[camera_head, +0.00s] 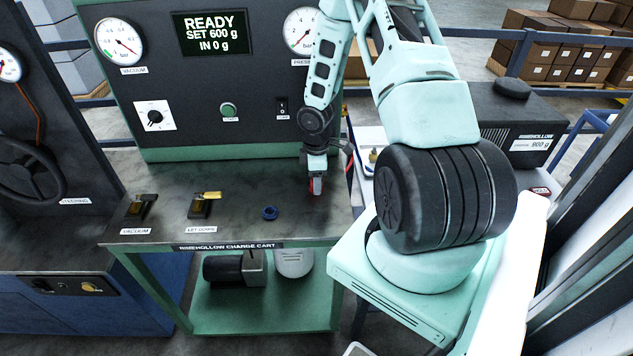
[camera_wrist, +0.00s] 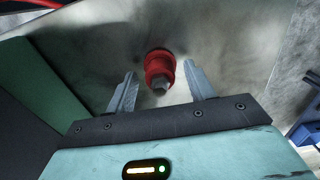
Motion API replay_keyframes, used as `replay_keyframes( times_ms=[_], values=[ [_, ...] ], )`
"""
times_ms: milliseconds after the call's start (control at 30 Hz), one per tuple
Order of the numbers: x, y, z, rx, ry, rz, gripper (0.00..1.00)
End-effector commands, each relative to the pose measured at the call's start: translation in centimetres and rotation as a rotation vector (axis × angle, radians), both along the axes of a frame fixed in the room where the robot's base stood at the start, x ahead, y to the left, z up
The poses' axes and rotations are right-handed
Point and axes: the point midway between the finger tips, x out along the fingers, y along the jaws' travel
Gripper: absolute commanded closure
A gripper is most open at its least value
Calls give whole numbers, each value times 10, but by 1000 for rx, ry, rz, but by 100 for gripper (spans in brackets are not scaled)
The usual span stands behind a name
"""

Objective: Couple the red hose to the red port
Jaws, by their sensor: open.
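My gripper (camera_head: 316,186) points down over the right part of the cart top. In the wrist view, the fingers of my gripper (camera_wrist: 160,72) are open, with a gap on each side. A round red fitting (camera_wrist: 160,64) with a grey metal tip shows between the fingertips, apart from both. I cannot tell whether it is the red port or the hose's end. A red strip, perhaps the red hose (camera_wrist: 42,3), crosses the top left corner of the wrist view. In the head view my fingers mostly hide the red fitting.
A small blue fitting (camera_head: 270,213) stands on the cart top (camera_head: 235,232) left of my gripper. The panel (camera_head: 235,75) with gauges and a READY display rises behind. A black box (camera_head: 510,110) is at right.

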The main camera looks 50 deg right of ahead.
Motion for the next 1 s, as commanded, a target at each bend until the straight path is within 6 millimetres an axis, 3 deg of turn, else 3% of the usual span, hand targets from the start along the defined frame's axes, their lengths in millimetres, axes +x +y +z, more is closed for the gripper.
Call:
replay_keyframes(
  times_ms=[67,267,1000],
  values=[
    [0,0,0,0,0,0,46],
    [0,0,0,0,0,0,99],
    [0,0,22,1,-1,0,100]
  ],
)
